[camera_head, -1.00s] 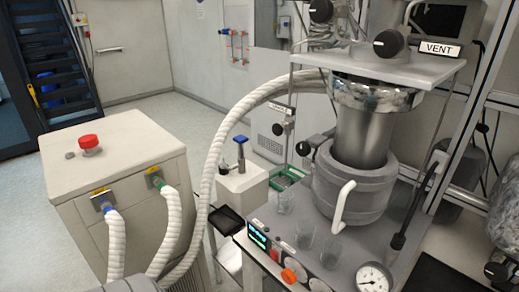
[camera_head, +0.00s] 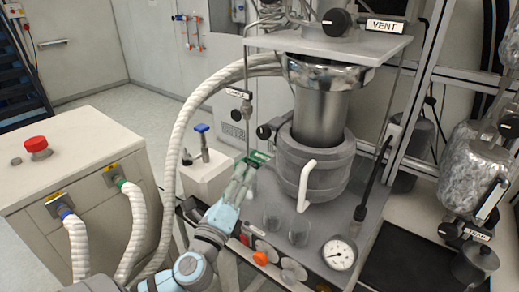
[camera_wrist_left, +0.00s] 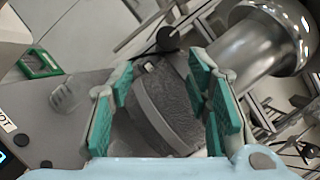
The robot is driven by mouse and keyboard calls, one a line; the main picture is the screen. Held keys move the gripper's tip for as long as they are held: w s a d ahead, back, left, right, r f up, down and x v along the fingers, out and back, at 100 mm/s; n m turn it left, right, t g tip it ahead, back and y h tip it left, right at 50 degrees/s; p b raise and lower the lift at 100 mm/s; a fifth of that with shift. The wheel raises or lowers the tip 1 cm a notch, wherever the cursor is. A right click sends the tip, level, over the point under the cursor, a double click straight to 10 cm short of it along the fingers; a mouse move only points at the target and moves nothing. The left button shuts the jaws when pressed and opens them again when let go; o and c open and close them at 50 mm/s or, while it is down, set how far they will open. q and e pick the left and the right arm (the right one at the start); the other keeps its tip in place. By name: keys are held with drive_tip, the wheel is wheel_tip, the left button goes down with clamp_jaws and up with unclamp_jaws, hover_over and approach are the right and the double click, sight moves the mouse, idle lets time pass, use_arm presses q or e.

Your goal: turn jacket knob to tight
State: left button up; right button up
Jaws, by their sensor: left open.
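The reactor's grey jacket (camera_head: 318,165) surrounds the lower part of a steel vessel (camera_head: 320,115). A black knob (camera_head: 264,131) sits at the jacket's upper left; I cannot read a label naming it the jacket knob. A black knob also shows in the left wrist view (camera_wrist_left: 168,38), beyond the fingertips. My left gripper (camera_head: 243,178) is left of the jacket, below the black knob. In the left wrist view its green-padded fingers are open, with the jacket (camera_wrist_left: 165,110) showing between them and nothing held. My right gripper is not in view.
A thick white hose (camera_head: 175,165) arches behind my left arm. A VENT knob (camera_head: 336,22) sits above. A white cabinet (camera_head: 60,180) stands left.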

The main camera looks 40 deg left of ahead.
use_arm(q)
drive_tip(key=m+p, duration=0.1)
approach(262, 134)
drive_tip(key=shift+t+h, duration=0.3)
drive_tip(key=p+x, duration=0.1)
drive_tip(key=x, duration=0.3)
drive_tip(key=p+x, duration=0.1)
drive_tip(key=x, duration=0.4)
drive_tip(key=shift+s+a+f, duration=0.1)
drive_tip(key=shift+a+f, duration=0.05)
drive_tip(key=shift+a, duration=0.1)
drive_tip(key=c, duration=0.9)
drive_tip(key=shift+f+m+b, duration=0.2)
drive_tip(key=shift+m+b, duration=0.3)
drive_tip(key=shift+b, duration=0.1)
drive_tip(key=shift+r, duration=0.15)
drive_tip(key=o, duration=0.9)
